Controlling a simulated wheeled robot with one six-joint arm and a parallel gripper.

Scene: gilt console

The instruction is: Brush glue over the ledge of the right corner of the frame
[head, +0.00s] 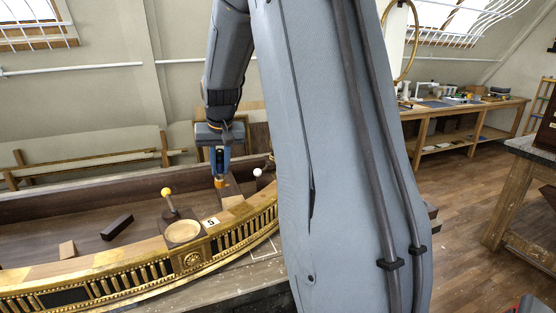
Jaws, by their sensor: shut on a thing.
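The gilt frame (192,260) curves across the lower left, with a row of small gold balusters along its front and a pale wooden ledge on top. Its right part passes behind my arm, so the right corner is largely hidden. My gripper (220,179) points down above the workbench behind the ledge. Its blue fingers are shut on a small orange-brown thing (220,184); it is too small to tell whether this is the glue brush. I cannot tell whether its lower end touches anything.
A yellow-knobbed stick (167,193) stands behind the dish, and a white-knobbed one (257,172) stands right of my gripper. Another workbench (465,118) stands at the far right.

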